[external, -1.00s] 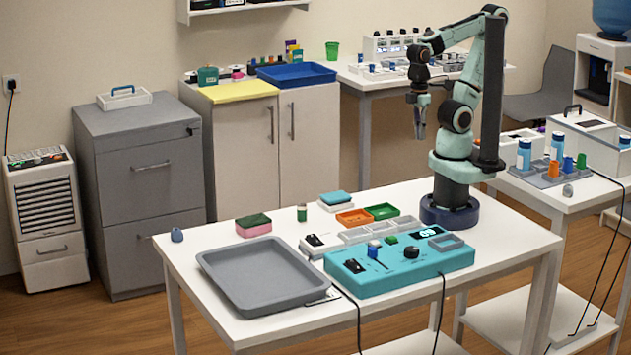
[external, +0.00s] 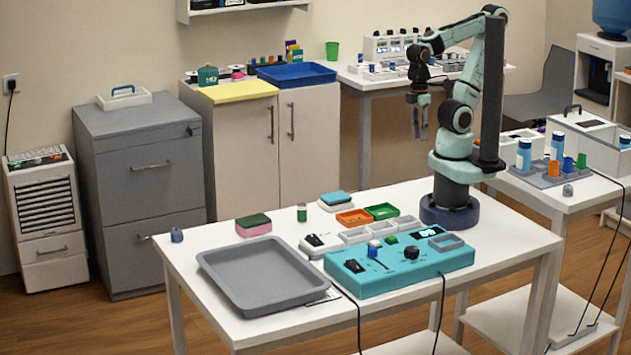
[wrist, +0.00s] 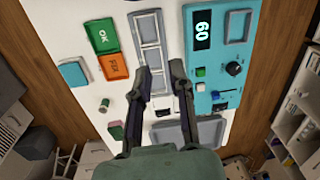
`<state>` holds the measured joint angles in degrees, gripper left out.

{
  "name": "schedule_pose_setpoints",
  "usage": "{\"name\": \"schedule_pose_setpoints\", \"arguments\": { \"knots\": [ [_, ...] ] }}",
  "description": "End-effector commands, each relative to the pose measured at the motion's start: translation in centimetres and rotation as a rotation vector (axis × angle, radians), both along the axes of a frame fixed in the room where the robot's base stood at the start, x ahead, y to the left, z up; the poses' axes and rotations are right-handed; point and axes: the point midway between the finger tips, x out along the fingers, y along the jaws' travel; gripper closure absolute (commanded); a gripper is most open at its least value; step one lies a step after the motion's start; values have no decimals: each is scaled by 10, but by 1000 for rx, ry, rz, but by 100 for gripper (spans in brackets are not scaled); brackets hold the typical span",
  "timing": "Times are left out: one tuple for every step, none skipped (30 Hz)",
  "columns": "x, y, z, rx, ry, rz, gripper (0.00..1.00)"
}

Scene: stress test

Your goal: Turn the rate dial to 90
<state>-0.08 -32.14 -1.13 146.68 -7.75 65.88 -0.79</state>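The teal control box (external: 375,281) sits at the front of the white table. Its round black dial (external: 411,252) stands on the right part of its top, below a lit display (external: 430,232). In the wrist view the dial (wrist: 233,69) is right of my fingers, and the display (wrist: 202,30) appears to read 60. The dial's pointer mark is too small to read.
A blue-capped control (external: 374,247) and a green button (external: 391,239) are left of the dial. A grey tray (external: 243,292) lies left of the box.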

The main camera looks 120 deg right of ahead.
Motion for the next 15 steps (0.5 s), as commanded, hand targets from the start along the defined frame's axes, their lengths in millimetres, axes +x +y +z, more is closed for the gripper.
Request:
{"name": "schedule_pose_setpoints", "arguments": {
  "knots": [
    [2, 0, 0, 1, -10, 23, 56],
    [4, 0, 0, 2, -25, 46, 47],
    [11, 0, 2, 2, -61, 86, 39],
    [21, 0, 7, -2, -107, 122, 39],
    [35, 0, 14, -10, -164, 165, 39],
    [57, 0, 22, -25, -225, 232, 39],
    [72, 3, 25, -33, -249, 287, 39],
    [85, 6, 27, -39, -268, 337, 39],
    [101, 12, 27, -46, -284, 403, 39],
    [113, 18, 26, -51, -294, 449, 39],
    [124, 24, 24, -54, -299, 497, 39],
    [139, 34, 20, -56, -305, 561, 39],
    [149, 43, 16, -57, -306, 610, 39],
    [159, 53, 10, -58, -305, 659, 39],
    [171, 68, 1, -57, -298, 726, 39]
  ]
}}
